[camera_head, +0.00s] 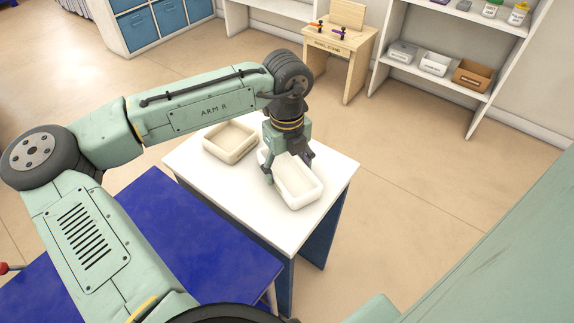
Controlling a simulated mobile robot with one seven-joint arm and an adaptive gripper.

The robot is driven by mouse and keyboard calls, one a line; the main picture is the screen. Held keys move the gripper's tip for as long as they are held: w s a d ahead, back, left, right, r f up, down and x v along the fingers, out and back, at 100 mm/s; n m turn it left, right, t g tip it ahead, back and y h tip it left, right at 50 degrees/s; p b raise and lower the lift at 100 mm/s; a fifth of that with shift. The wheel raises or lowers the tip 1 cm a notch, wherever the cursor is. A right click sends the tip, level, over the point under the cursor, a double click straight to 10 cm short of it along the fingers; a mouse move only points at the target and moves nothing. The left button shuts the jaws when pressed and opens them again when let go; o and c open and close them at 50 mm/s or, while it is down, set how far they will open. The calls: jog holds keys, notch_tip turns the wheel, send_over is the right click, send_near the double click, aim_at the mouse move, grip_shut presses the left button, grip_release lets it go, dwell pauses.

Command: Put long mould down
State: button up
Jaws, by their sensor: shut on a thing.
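The long mould (299,184) is an off-white, rectangular, open-topped tray shape in the head view. It is at or just above the right part of the white table top (262,230); I cannot tell whether it touches the surface. My gripper (287,172) points down at its far left part and is shut on it, and the fingers hide some of its wall. A second off-white mould (230,142), squarer and open-topped, stands to the left on the same table, apart from the long mould.
A blue table (205,252) adjoins the white table at the front left. The white table's front part is bare. Behind stand a small wooden desk (341,45) and a shelf with boxes (433,64). The floor (420,190) at right is clear.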

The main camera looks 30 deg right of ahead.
aim_at(287, 174)
jog(key=shift+f, duration=0.1)
jog(key=o, duration=1.4)
notch_tip(287, 174, up, 12)
jog(key=shift+r+b, duration=0.15)
jog(key=shift+b, duration=0.35)
